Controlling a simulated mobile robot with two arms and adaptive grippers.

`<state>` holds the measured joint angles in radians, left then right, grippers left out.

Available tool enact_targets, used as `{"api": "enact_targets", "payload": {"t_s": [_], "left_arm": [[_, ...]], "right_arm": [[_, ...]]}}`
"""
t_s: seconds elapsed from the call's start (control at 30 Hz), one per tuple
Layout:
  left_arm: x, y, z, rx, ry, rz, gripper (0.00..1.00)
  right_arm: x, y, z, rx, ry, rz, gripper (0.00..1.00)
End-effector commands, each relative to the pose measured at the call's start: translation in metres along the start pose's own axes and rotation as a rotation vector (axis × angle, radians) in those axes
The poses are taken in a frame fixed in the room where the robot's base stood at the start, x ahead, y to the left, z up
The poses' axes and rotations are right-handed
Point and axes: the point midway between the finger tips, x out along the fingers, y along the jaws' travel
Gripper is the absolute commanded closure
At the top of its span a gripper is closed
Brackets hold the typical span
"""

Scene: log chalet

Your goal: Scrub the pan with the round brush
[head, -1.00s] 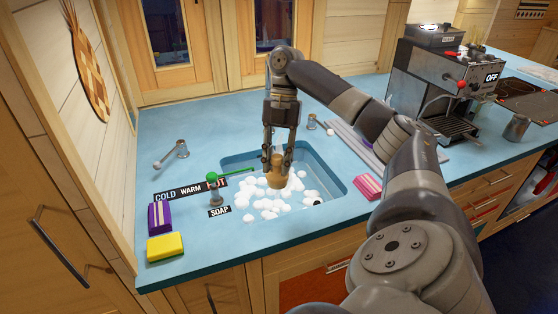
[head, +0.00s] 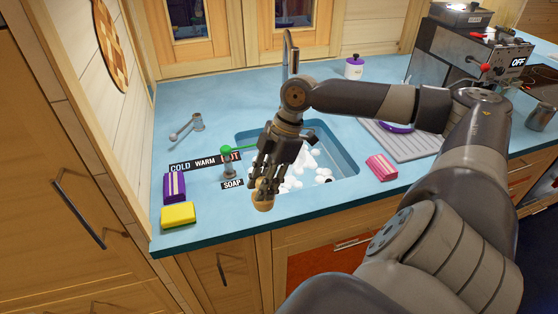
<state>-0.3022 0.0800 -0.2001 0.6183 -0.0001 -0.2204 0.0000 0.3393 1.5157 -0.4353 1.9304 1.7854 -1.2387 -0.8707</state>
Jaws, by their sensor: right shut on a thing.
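My right gripper (head: 267,178) is shut on the round brush (head: 263,200), a tan wooden piece whose rounded end points down toward me. It holds the brush at the front-left of the sink, near the counter's front edge, seemingly above the surface. The sink (head: 350,172) holds white foam (head: 309,166). I cannot make out a pan in the sink; foam and my arm hide part of it. A purple-rimmed round item (head: 397,127) lies on the grey drying rack, partly behind my arm; I cannot tell whether it is the pan. My left gripper is not in view.
A yellow sponge (head: 178,215) and a purple sponge (head: 174,187) lie left of the sink; a pink sponge (head: 381,167) lies right. A soap pump (head: 228,165), a tap lever (head: 188,126) and a faucet (head: 290,55) surround it. A purple-lidded jar (head: 354,67) stands behind.

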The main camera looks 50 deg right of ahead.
Motion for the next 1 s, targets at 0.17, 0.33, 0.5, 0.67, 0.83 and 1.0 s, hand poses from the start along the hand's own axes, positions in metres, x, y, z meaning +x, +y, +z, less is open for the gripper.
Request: {"api": "enact_targets", "payload": {"t_s": [0.17, 0.33, 0.5, 0.67, 0.83, 1.0], "left_arm": [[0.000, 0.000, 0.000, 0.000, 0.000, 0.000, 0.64], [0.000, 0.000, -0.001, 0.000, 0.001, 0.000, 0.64], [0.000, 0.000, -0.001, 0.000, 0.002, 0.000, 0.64], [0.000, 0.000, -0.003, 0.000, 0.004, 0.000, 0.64], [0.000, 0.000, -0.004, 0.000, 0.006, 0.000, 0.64], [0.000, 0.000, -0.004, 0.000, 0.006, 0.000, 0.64]], "right_arm": [[0.030, -0.014, -0.024, 0.190, 0.004, 0.079, 0.92], [0.055, -0.025, -0.045, 0.363, 0.011, 0.150, 0.92], [0.081, -0.036, -0.066, 0.543, 0.013, 0.221, 0.92], [0.110, -0.049, -0.088, 0.737, 0.013, 0.296, 0.92], [0.133, -0.058, -0.105, 0.912, 0.010, 0.370, 0.92], [0.151, -0.065, -0.117, 1.041, 0.007, 0.424, 0.92]]}}
